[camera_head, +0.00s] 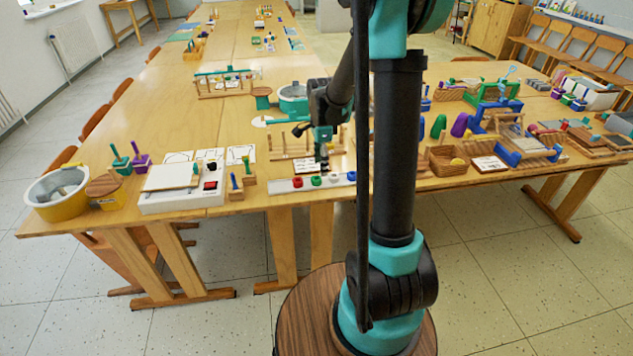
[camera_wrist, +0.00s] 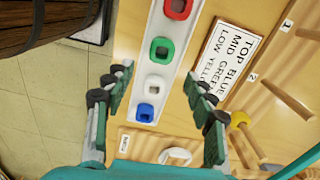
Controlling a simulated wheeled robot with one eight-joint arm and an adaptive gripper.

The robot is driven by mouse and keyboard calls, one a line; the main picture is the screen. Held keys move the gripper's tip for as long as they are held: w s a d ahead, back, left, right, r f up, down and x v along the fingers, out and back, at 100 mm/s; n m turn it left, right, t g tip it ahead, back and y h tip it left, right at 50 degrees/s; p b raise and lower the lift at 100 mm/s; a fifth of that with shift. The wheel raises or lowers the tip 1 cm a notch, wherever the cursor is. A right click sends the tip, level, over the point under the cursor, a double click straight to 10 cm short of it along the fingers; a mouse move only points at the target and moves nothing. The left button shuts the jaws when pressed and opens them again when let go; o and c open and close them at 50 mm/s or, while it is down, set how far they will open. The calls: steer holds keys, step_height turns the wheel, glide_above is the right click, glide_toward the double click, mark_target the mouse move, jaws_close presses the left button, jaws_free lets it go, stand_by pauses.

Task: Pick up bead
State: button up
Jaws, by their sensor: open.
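Several square-ish beads sit in a row on a white strip (camera_head: 283,187) at the table's front edge. They are a red bead (camera_head: 298,183), a green bead (camera_head: 316,181), a white bead and a blue bead (camera_head: 351,176). In the wrist view the red bead (camera_wrist: 177,8), green bead (camera_wrist: 161,50), white bead (camera_wrist: 153,84) and blue bead (camera_wrist: 145,112) lie along the strip. My gripper (camera_wrist: 160,76) is open and empty, its fingers on either side of the strip. In the head view my gripper (camera_head: 322,160) is just above the strip. The pictures do not single out one bead.
A printed card (camera_wrist: 225,62) and a wooden rack with pegs (camera_wrist: 287,102) and a yellow bead (camera_wrist: 239,119) lie beside the strip. A white ring (camera_wrist: 176,156) is near. A white box (camera_head: 180,200) stands left; a basket (camera_head: 446,161) stands right.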

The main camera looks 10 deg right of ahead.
mark_target(320, 178)
steer(key=shift+a+f, duration=0.1)
steer(key=shift+f, duration=2.4)
steer(key=c, duration=0.9)
